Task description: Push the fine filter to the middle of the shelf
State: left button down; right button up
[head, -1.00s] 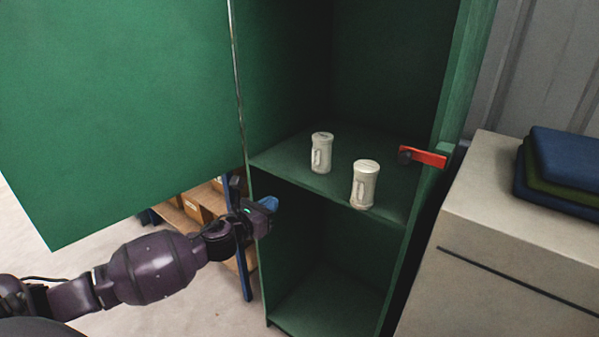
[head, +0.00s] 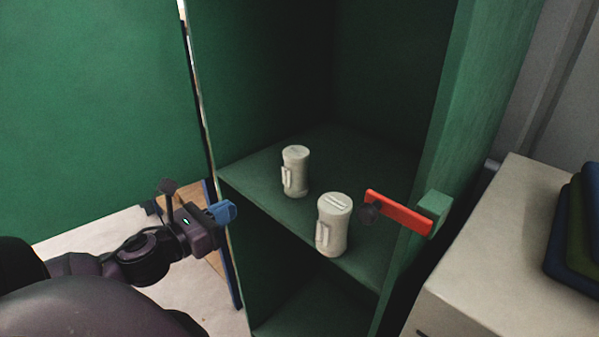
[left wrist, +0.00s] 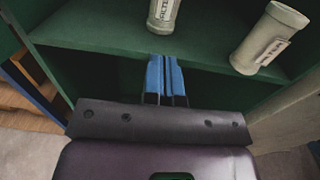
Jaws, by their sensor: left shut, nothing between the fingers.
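Two off-white filter canisters stand upright on the green cabinet's shelf (head: 262,197), one (head: 296,172) farther back left, the other (head: 334,226) near the front edge. I cannot tell which is the fine filter. My left gripper (head: 224,211) is shut and empty, at the left side of the cabinet opening, apart from both canisters. In the left wrist view its blue fingers (left wrist: 166,80) are closed just at the shelf's front edge; one canister (left wrist: 163,12) is ahead of them and the other (left wrist: 268,40) to the right, with partly readable labels. My right gripper is out of view.
The open green door (head: 90,110) is on the left. A red latch (head: 399,213) with a dark knob sticks out at the opening's right side. A beige cabinet (head: 500,255) with folded cloths (head: 578,230) stands right. The shelf's back is bare.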

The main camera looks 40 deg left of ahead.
pick_arm(q)
send_near(286, 178)
jog(key=shift+h, duration=0.3)
jog(key=w, duration=0.5)
jog(key=shift+w+d+r+p, duration=0.15)
jog(key=shift+w+d+p, duration=0.15)
jog(key=shift+p, duration=0.1)
jog(key=shift+w, duration=0.95)
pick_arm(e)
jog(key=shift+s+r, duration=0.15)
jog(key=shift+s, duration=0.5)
pick_arm(q)
jog(key=shift+w, duration=0.1)
